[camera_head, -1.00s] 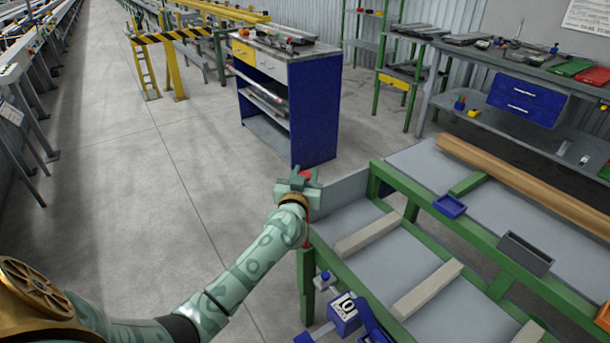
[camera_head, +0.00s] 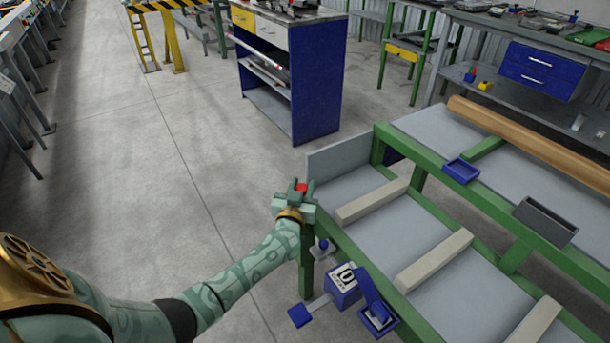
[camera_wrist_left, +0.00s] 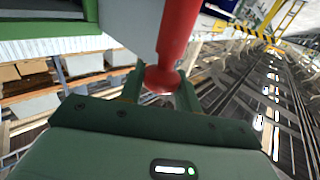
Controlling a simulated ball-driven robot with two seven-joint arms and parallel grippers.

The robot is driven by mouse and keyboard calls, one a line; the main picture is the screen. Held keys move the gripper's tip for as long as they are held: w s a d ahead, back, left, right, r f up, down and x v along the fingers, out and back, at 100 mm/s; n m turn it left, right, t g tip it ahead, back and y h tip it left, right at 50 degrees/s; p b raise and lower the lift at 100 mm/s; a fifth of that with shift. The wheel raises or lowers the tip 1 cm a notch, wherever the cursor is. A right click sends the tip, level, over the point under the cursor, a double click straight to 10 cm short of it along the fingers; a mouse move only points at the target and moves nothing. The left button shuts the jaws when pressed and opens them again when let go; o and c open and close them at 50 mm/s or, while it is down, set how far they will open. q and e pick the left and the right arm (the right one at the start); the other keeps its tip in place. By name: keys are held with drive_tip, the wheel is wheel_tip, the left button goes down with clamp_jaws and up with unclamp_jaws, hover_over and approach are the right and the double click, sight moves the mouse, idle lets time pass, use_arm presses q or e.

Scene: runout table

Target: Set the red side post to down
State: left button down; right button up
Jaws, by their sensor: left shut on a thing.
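The red side post (camera_head: 302,187) shows as a small red spot between the fingers of my left gripper (camera_head: 298,193), at the near left corner of the green-framed table (camera_head: 345,246). In the left wrist view, the red post (camera_wrist_left: 178,38) comes down from the top and its rounded end sits between the green fingers of the left gripper (camera_wrist_left: 160,88). The gripper is shut on it. Most of the post is hidden by the hand in the head view. My right gripper is not in view.
A blue box with a white number plate (camera_head: 344,281) and a blue tray (camera_head: 378,318) are at the table's near side. A grey upright plate (camera_head: 340,172) stands beside the gripper. A blue cabinet (camera_head: 317,95) is behind.

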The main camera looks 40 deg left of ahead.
use_arm(q)
wheel_tip(320, 180, down, 2)
drive_tip(key=shift+b, duration=0.3)
drive_tip(key=shift+s+f, duration=0.1)
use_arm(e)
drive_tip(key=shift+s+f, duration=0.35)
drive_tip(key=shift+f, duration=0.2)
use_arm(q)
drive_tip(key=shift+d+f, duration=0.1)
drive_tip(key=c, duration=1)
unclamp_jaws()
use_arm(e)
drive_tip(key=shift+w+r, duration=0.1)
use_arm(q)
drive_tip(key=shift+s+d, duration=0.15)
drive_tip(key=shift+s, duration=0.2)
drive_tip(key=p+v, duration=0.6)
drive_tip(key=v, duration=0.9)
drive_tip(key=shift+s, duration=0.2)
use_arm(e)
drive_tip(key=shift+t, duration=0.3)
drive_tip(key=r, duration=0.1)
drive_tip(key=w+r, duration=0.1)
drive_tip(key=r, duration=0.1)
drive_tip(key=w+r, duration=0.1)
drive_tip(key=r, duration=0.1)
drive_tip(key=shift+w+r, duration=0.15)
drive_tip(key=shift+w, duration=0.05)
